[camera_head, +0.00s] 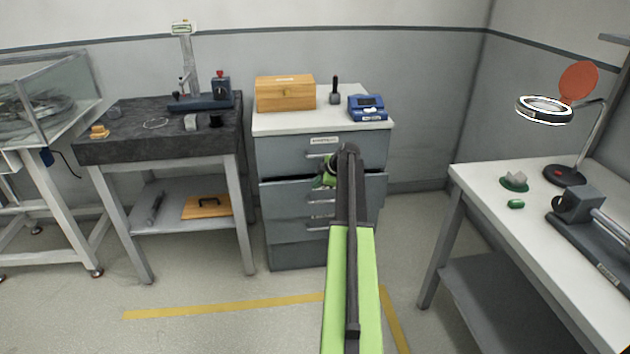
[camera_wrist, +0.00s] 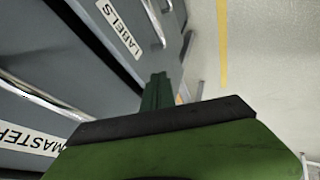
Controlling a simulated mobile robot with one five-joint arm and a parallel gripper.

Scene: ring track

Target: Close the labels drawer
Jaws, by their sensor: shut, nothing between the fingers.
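The labels drawer (camera_head: 288,201) is the second front from the top in the grey cabinet. It stands out a little, with a dark gap above its front. In the wrist view its front (camera_wrist: 105,42) carries a LABELS plate and a bar handle (camera_wrist: 155,22). My gripper (camera_head: 325,173) is at the cabinet front, near the top of this drawer, partly hidden behind my arm. In the wrist view its green fingers (camera_wrist: 157,92) are shut and empty, close to the drawer front. I cannot tell whether they touch it.
The top drawer (camera_head: 280,152) looks closed; its plate (camera_wrist: 28,138) begins MASTER. A wooden box (camera_head: 285,93) and a blue device (camera_head: 368,108) stand on the cabinet. A dark-topped table (camera_head: 130,145) is left, a white bench (camera_head: 485,180) right. Floor before the cabinet is clear.

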